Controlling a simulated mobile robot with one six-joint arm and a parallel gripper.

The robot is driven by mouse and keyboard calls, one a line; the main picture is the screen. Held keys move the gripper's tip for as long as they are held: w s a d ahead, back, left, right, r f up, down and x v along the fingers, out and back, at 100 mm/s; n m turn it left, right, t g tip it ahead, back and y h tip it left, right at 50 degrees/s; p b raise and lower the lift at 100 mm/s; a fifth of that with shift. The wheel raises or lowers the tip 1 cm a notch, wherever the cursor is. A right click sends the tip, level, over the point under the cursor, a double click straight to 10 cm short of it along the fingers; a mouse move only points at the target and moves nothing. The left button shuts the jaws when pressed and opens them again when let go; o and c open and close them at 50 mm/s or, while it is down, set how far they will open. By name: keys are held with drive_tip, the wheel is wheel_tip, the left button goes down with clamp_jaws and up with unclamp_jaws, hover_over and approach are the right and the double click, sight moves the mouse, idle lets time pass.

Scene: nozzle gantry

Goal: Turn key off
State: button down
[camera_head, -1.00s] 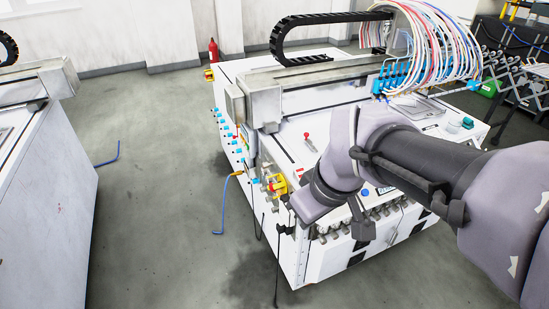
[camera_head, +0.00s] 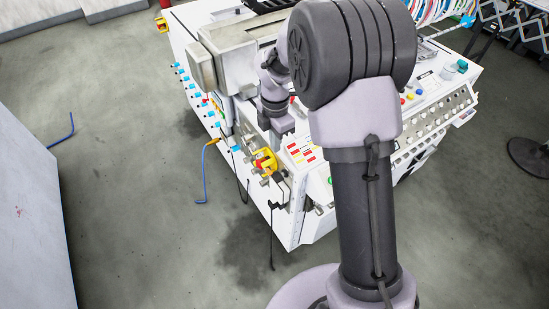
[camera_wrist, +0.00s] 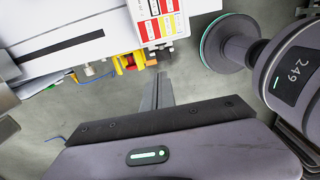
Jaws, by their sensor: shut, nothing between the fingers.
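A yellow switch with a red handle (camera_head: 264,160) is on the near left corner of the white machine (camera_head: 300,214). In the wrist view the switch (camera_wrist: 127,63) is just left of and beyond the fingertips, with a black part at its right. I cannot make out a separate key or which way it is turned. My gripper (camera_wrist: 158,82) is shut and empty, its fingers pointing toward the machine's edge. The fingers appear apart from the switch. In the head view my arm hides part of the machine's top, and the fingertips cannot be made out.
A red, yellow and white button panel (camera_wrist: 160,20) lies beside the switch. Blue fittings (camera_head: 196,98) line the machine's left side, and a blue hose (camera_head: 205,170) hangs near the corner. A white cabinet (camera_head: 30,200) stands at left.

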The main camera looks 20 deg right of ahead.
sight(275, 175)
wheel_tip(275, 175, down, 13)
drive_tip(key=b, duration=0.6)
drive_tip(key=shift+r+p, duration=0.15)
drive_tip(key=shift+p, duration=0.7)
drive_tip(key=shift+w+g, duration=0.2)
drive_tip(key=shift+g, duration=0.1)
drive_tip(key=shift+a+p, duration=0.1)
drive_tip(key=shift+p, duration=0.35)
